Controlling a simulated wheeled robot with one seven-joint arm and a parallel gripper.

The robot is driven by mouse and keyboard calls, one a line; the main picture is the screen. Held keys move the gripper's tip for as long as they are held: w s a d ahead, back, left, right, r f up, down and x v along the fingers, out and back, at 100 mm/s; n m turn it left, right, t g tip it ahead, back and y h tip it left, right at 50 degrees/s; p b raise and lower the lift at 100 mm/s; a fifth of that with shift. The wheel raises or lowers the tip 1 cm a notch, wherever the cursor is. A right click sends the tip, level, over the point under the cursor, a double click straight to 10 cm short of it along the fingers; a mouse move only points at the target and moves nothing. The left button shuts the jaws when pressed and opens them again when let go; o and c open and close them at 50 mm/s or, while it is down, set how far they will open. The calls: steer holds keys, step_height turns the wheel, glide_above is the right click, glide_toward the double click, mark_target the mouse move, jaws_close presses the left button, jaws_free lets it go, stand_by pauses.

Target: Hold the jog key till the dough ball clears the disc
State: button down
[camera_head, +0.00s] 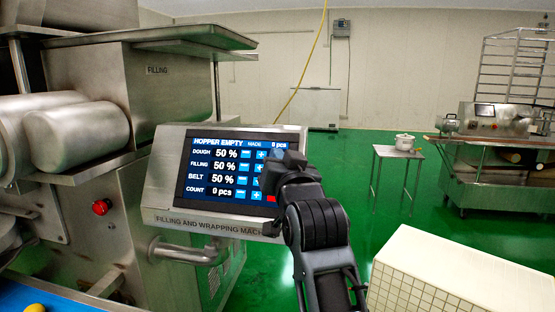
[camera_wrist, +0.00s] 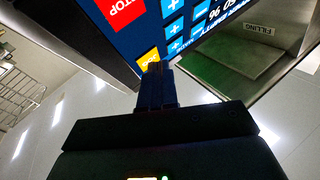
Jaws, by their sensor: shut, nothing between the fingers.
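The touch panel (camera_head: 215,205) of the filling and wrapping machine reads HOPPER EMPTY, made 0 pcs, with dough, filling and belt at 50 %. My gripper (camera_head: 275,176) is in front of the panel's right part and hides keys there. In the wrist view my gripper (camera_wrist: 155,68) is shut and empty, its tips at a yellow key (camera_wrist: 149,56) whose label is partly covered. I cannot tell whether they press it. A yellowish ball (camera_head: 35,309), perhaps dough, shows at the bottom left edge on a blue belt (camera_head: 70,303). I cannot make out the disc.
A red STOP key (camera_wrist: 122,10) is close to the yellow key. A red button (camera_head: 101,207) is on the machine body, and a bar handle (camera_head: 190,253) is below the panel. A tiled white block (camera_head: 450,275) stands at right. Green floor is open behind.

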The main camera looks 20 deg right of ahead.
steer(key=shift+s+a+r, duration=0.35)
steer(key=shift+s, duration=0.15)
steer(key=shift+s+a+r+p, duration=0.25)
steer(key=shift+s+a+r, duration=0.4)
steer(key=shift+s, duration=0.25)
steer(key=shift+s+a+r+p, duration=0.2)
steer(key=shift+s+a+r, duration=0.45)
steer(key=shift+s, duration=0.2)
steer(key=shift+f, duration=0.1)
steer(key=s+d+f+n+g+y, duration=0.15)
steer(key=s+f+n, duration=0.25)
steer(key=s+f, duration=0.7)
steer(key=s+d+f+n+y, duration=0.2)
steer(key=s+f+n+y, duration=0.1)
steer(key=s+f, duration=0.85)
steer(key=s+a+f+m+g, duration=0.1)
steer(key=s, duration=1.1)
steer(key=s+a+f+g, duration=0.1)
steer(key=s+f+g, duration=0.1)
steer(key=s, duration=1.1)
steer(key=shift+s+a+m+h, duration=0.15)
steer(key=shift+a+m+h, duration=0.2)
steer(key=shift+m, duration=0.05)
